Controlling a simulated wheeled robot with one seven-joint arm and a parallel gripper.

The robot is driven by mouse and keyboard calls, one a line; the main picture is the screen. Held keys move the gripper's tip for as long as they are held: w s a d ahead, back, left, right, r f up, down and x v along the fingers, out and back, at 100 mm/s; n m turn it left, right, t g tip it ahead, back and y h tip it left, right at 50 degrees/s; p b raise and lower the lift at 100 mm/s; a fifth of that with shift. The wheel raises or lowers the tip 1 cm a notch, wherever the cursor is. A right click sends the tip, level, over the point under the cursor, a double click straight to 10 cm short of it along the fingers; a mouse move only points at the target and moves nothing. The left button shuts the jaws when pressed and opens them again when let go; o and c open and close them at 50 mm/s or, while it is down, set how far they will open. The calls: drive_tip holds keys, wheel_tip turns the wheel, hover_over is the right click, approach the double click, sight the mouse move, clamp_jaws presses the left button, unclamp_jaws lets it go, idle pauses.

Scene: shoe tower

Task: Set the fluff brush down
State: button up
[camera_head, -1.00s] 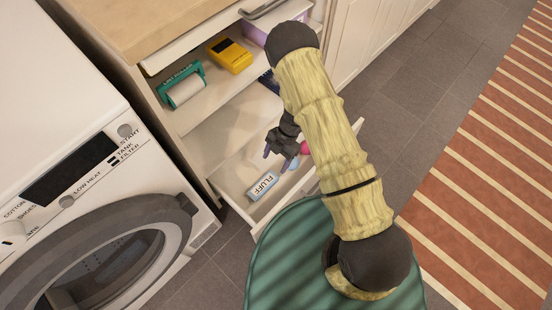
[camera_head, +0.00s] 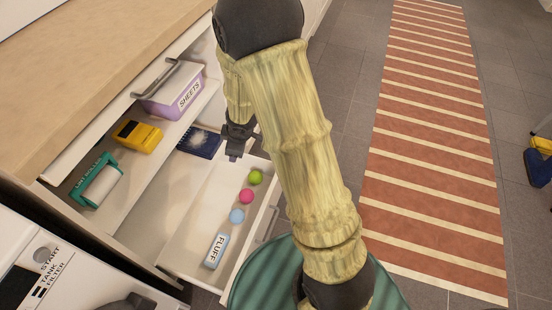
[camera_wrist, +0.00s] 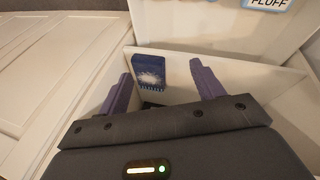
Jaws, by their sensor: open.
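The fluff brush, a dark blue block with white fluff on it (camera_head: 200,142), appears at the right end of the shelf level, beside the open drawer. In the wrist view the brush (camera_wrist: 149,73) shows beyond and between my fingers, with short bristles along its lower edge. My gripper (camera_head: 234,157) is open and empty, just right of the brush in the head view. In the wrist view its two purple fingers (camera_wrist: 160,85) are spread wide and I see no contact with the brush. A pale blue piece marked FLUFF (camera_head: 216,250) lies in the drawer.
The open drawer (camera_head: 190,232) also holds a green ball (camera_head: 256,177), a pink ball (camera_head: 246,196) and a light blue ball (camera_head: 237,216). A lint roller (camera_head: 98,183), a yellow device (camera_head: 138,136) and a SHEETS box (camera_head: 175,90) sit left of and behind the brush.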

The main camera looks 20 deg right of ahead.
drive_tip(key=s+d+r+m+g, duration=0.1)
drive_tip(key=s+d+r+m, duration=0.2)
drive_tip(key=s+r+m, duration=0.2)
drive_tip(key=s+d+r+m+h, duration=0.1)
drive_tip(key=s+d+r+m, duration=0.2)
drive_tip(key=s, duration=0.8)
wheel_tip(320, 180, up, 3)
drive_tip(key=m, duration=0.4)
drive_tip(key=shift+s+d+g, duration=0.15)
drive_tip(key=shift+s+g, duration=0.2)
drive_tip(key=shift+g, duration=0.05)
drive_tip(key=p+v, duration=0.2)
drive_tip(key=shift+w+r+p, duration=0.25)
drive_tip(key=shift+r+p, duration=0.05)
drive_tip(key=shift+p, duration=0.05)
